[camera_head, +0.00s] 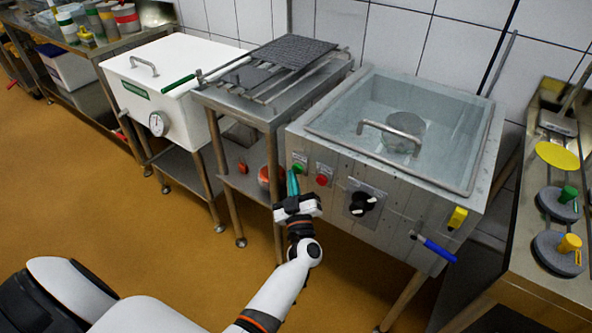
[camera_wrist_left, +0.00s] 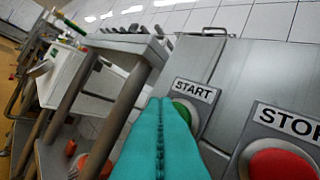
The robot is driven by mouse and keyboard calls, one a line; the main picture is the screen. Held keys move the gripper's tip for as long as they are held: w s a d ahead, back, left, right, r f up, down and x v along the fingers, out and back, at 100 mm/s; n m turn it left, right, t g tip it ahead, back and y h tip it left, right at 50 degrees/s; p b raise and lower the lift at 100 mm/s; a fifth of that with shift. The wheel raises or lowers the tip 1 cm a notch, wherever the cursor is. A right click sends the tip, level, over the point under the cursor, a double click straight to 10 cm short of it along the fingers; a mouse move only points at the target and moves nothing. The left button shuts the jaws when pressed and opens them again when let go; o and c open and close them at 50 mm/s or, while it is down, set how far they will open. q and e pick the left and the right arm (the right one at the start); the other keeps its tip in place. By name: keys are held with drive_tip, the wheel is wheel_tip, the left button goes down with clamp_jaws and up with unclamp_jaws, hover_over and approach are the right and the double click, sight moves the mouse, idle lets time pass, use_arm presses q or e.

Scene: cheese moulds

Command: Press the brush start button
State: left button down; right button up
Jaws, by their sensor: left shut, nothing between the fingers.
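The green start button (camera_head: 298,168) is on the front panel of the steel washing tank (camera_head: 340,172), at its left end. In the left wrist view the green button (camera_wrist_left: 183,110) sits under a START label (camera_wrist_left: 195,90), partly hidden behind my fingertips. My left gripper (camera_head: 293,180) has teal fingers, shut and empty, with the tips just in front of and slightly below the button. In the left wrist view the closed fingers (camera_wrist_left: 160,108) overlap the button; I cannot tell whether they touch it. My right gripper is not in view.
A red stop button (camera_head: 322,180) sits just right of the green one, and is large in the left wrist view (camera_wrist_left: 280,165). A black knob (camera_head: 363,203) and a blue-handled valve (camera_head: 436,250) are farther right. A steel rack table (camera_head: 265,112) stands left.

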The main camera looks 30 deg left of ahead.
use_arm(q)
drive_tip(key=shift+w, duration=0.5)
idle(0.8)
drive_tip(key=shift+s+r, duration=0.1)
drive_tip(key=shift+s, duration=0.05)
drive_tip(key=shift+s+p, duration=0.4)
drive_tip(key=shift+s, duration=0.35)
drive_tip(key=shift+s, duration=0.1)
drive_tip(key=s, duration=0.1)
drive_tip(key=s+p, duration=0.1)
drive_tip(key=s, duration=0.1)
drive_tip(key=s+p, duration=0.1)
drive_tip(key=s, duration=0.1)
drive_tip(key=shift+a, duration=0.25)
drive_tip(key=shift+w+p, duration=0.1)
drive_tip(key=shift+p, duration=0.2)
idle(0.3)
